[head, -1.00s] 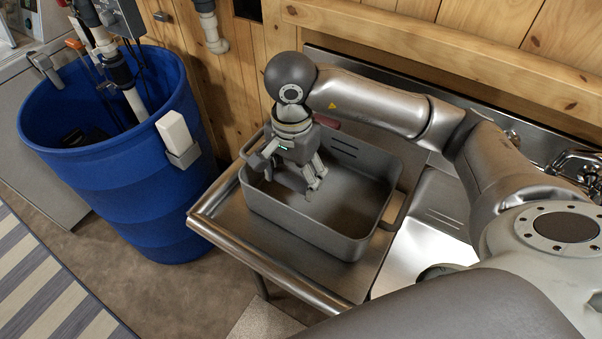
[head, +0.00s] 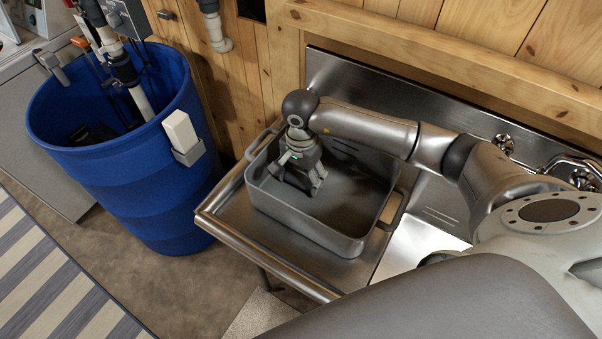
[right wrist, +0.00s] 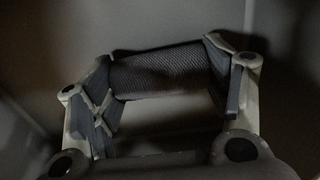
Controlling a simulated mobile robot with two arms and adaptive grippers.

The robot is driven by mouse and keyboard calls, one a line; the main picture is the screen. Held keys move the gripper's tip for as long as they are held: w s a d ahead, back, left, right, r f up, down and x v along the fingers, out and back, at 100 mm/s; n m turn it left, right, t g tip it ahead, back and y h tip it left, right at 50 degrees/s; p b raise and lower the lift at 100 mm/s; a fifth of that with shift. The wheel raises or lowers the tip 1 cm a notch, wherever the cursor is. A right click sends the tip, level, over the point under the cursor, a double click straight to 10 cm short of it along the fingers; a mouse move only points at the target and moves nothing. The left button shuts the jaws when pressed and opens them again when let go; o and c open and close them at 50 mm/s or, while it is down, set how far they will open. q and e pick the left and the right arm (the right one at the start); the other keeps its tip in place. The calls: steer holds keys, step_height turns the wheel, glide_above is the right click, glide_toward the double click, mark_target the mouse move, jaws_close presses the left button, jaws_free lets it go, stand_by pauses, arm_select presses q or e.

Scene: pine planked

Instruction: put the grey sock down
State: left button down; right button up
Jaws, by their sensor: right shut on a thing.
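My right gripper (head: 303,186) reaches down inside a grey rectangular bin (head: 300,232), near its left end. In the right wrist view, its two fingers (right wrist: 165,85) are shut on the grey sock (right wrist: 158,72), a dark, ribbed-looking roll held crosswise between the pads. The sock cannot be made out in the head view; the gripper hides it. In the dark wrist view I cannot tell whether the sock touches the bin floor. My left gripper is not in view.
The bin stands on a steel drainboard (head: 285,262) with a raised rim, beside a sink with a tap (head: 572,170). The bin's right part looks empty. A large blue barrel (head: 130,190) stands to the left. A wooden wall (head: 480,40) is behind.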

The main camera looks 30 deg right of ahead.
mark_target(301, 174)
steer(key=shift+f, duration=0.15)
steer(key=o, duration=1)
steer(key=shift+r, duration=0.25)
steer(key=shift+w+r, duration=0.1)
steer(key=shift+r, duration=0.25)
step_height(301, 174, up, 10)
steer(key=b, duration=0.3)
steer(key=shift+f, duration=0.1)
steer(key=shift+r, duration=0.7)
